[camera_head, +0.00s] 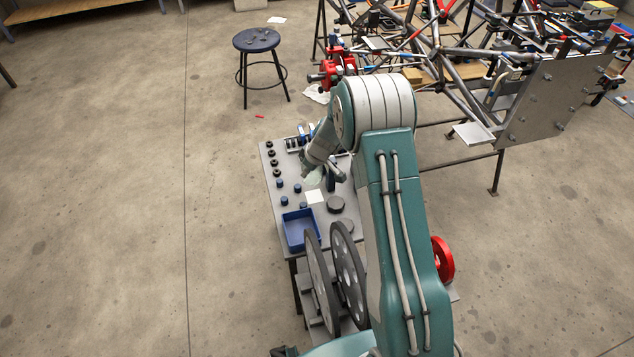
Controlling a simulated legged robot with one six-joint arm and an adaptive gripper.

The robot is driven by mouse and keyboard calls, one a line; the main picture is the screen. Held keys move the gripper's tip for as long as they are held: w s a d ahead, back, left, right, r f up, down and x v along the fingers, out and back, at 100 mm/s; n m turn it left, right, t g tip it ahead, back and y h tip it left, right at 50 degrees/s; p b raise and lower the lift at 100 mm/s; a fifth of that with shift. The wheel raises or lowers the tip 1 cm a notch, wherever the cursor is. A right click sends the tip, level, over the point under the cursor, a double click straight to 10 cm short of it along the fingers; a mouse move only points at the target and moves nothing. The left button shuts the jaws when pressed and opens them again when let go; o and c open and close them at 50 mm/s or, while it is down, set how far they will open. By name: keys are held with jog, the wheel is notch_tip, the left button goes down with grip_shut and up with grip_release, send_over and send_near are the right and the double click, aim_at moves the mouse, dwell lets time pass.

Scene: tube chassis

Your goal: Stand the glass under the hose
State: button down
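My arm reaches over a grey work table (269,191). My gripper (315,172) is small in view at the end of the arm, low over the middle of the table. A pale greenish shape shows at its tip; I cannot tell whether it is a glass or part of the gripper. The finger opening is too small and partly hidden to read. A dark upright piece (331,181) stands just right of the gripper. I cannot clearly make out a glass or a hose; part of the table is hidden behind my arm.
The table carries a blue tray (287,232), a white square (315,196), dark discs (335,204) and several small black and blue pieces along its left side. Large dark wheels (348,272) stand at its front. A stool (257,40) and a tube chassis (465,55) stand behind. Floor at left is clear.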

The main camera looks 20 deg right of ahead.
aim_at(308, 184)
jog(key=shift+w+a+f, duration=0.2)
jog(key=f, duration=0.4)
jog(key=d+f, duration=0.1)
jog(key=f, duration=0.5)
jog(key=shift+a, duration=0.35)
jog(key=shift+r, duration=0.1)
jog(key=shift+d, duration=0.15)
jog(key=c, duration=0.8)
grip_release()
